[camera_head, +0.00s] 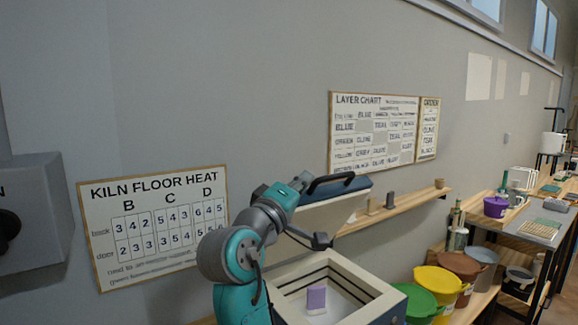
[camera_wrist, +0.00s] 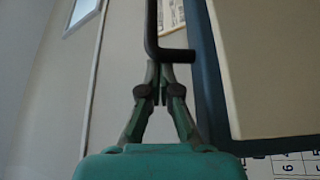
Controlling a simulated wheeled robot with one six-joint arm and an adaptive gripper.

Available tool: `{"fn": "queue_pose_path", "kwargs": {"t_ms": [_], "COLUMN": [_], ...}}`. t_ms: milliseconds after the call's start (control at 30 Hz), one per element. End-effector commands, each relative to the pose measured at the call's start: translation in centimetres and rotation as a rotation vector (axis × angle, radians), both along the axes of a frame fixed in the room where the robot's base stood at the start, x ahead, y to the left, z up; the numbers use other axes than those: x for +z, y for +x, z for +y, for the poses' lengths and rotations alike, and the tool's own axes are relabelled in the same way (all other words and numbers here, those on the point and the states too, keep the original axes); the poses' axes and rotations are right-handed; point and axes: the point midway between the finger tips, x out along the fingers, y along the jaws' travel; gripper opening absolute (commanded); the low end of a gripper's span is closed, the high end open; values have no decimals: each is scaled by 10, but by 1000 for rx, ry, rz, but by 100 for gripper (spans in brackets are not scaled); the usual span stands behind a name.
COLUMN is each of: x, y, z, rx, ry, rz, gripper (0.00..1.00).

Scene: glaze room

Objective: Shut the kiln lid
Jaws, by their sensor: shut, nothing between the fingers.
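The kiln lid (camera_head: 325,212) stands raised and tilted in the head view, its pale underside showing and its edge dark blue. A black bar handle (camera_head: 332,181) is on it. In the wrist view the lid (camera_wrist: 265,70) fills the right side, and the handle (camera_wrist: 151,25) runs down to the fingertips. My gripper (camera_wrist: 157,75) is shut and empty, its tips at the handle's bent end; I cannot tell whether they touch. In the head view my arm hides part of the lid and kiln. The kiln body (camera_head: 372,312) is open at the top, with a pale rim.
A purple and white block (camera_head: 316,299) stands inside the kiln. A wooden shelf (camera_head: 405,208) with small items runs behind it. Green (camera_head: 420,303) and yellow (camera_head: 440,283) buckets stand close to its right. A chart board (camera_head: 155,220) hangs on the left wall.

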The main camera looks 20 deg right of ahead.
Motion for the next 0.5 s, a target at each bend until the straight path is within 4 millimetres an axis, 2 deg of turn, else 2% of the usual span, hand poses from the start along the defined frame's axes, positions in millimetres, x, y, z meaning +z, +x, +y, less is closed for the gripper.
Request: {"fn": "queue_pose_path", "kwargs": {"t_ms": [200, 500], "x": [-35, -90], "y": [-46, -97], "z": [-15, -31], "rx": [0, -3], "ry": [52, 124], "rz": [-162, -386], "gripper": [0, 0]}}
